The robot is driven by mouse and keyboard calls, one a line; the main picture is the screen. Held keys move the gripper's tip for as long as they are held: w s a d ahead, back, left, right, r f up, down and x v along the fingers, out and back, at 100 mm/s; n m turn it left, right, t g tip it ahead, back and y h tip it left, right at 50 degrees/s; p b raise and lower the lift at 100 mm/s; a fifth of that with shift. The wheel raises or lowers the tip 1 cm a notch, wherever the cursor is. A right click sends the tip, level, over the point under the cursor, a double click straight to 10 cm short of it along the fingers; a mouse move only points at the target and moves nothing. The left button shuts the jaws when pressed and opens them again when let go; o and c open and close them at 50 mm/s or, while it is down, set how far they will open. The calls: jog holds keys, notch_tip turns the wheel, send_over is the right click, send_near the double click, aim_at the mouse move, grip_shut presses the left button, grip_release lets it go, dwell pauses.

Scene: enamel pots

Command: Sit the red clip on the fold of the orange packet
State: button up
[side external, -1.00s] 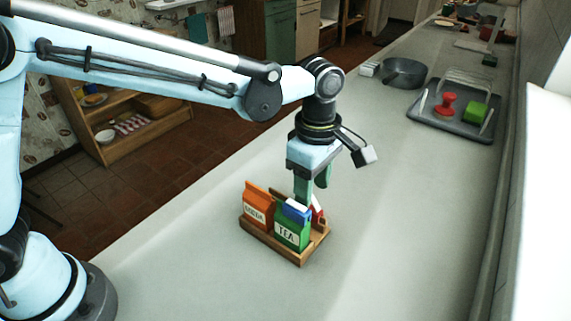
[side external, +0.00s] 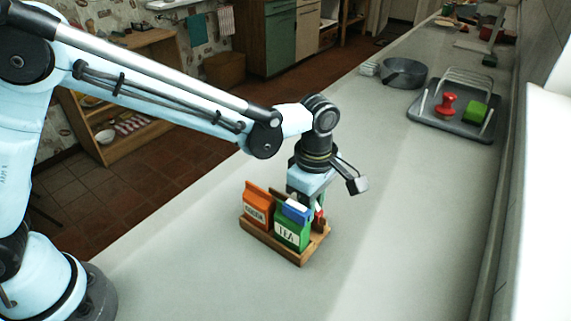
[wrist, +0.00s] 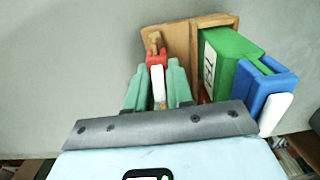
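The orange packet (side external: 257,206) stands in the wooden tray, its folded top up and bare of any clip. The green TEA packet (side external: 291,232) stands beside it with a blue clip (side external: 296,211) on its top; both also show in the wrist view, the packet (wrist: 226,55) and the blue clip (wrist: 264,88). The red clip (wrist: 156,59), with a white part, is at the tray's edge between my green fingertips. My gripper (wrist: 157,85) looks open around it, with fingers on both sides. In the side view the fingers are mostly hidden behind the green packet.
The wooden tray (side external: 299,260) stands on the grey counter (side external: 400,220), which is clear to the right. A dark rack (side external: 447,122) with a red item and a green block stands farther back, near a dark pan (side external: 403,74).

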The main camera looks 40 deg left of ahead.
grip_shut()
notch_tip(320, 180, up, 10)
jog(key=shift+s+a, duration=0.1)
jog(key=shift+a, duration=0.05)
notch_tip(320, 180, up, 3)
send_over(258, 188)
jog(key=shift+f, duration=2)
